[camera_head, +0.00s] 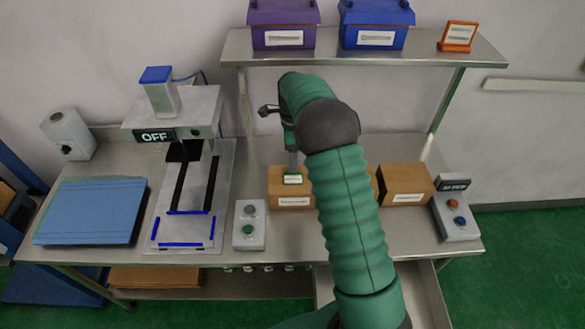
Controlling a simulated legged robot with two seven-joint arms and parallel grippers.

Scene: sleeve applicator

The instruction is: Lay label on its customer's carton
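My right arm reaches up from the bottom and bends down over the left carton (291,202). The tip of my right gripper (292,165) points down at the carton's top; whether the fingers are open or shut is not clear. A small white label with a green edge (292,180) lies at or just above the carton's top, directly under the gripper; contact cannot be told. A right carton (405,185) with a white front tag stands on the bench. Between them, another carton edge shows behind my arm, mostly hidden. My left gripper is not in view.
The steel bench (265,153) holds a press marked OFF (170,115), a blue stack (90,212), a button box (249,225) and a second control box (456,215). Purple (283,25) and blue (376,25) bins and an orange stand (458,36) sit on the shelf above.

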